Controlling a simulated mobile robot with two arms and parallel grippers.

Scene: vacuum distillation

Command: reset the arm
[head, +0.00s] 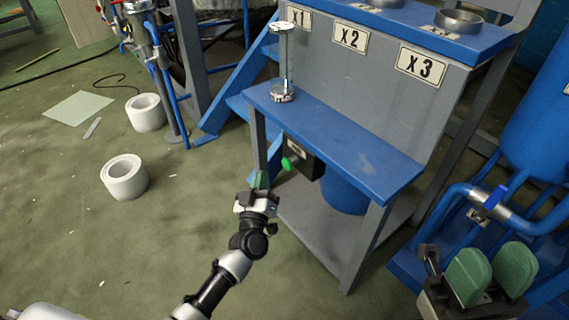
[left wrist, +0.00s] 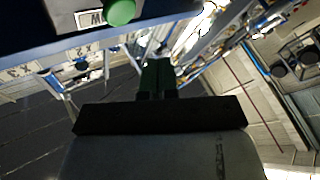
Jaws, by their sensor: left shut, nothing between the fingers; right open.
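My left gripper (head: 261,181) is shut and empty in the head view, in front of the blue bench (head: 335,135) and below its shelf edge. In the left wrist view its green fingers (left wrist: 158,78) are together with nothing between them. A green knob (head: 289,163) on a dark box under the shelf is just right of the left gripper, apart from it. The same kind of green knob (left wrist: 120,12) shows at the top of the left wrist view. My right gripper (head: 494,272) is open at the lower right, its green pads apart and empty.
A clear cylinder with metal ends (head: 284,62) stands on the shelf's left end. Labels X1, X2 and X3 mark the panel behind. Blue pipes and a tank (head: 545,120) crowd the right. White rolls (head: 124,177) lie on the green floor at left, with free room around them.

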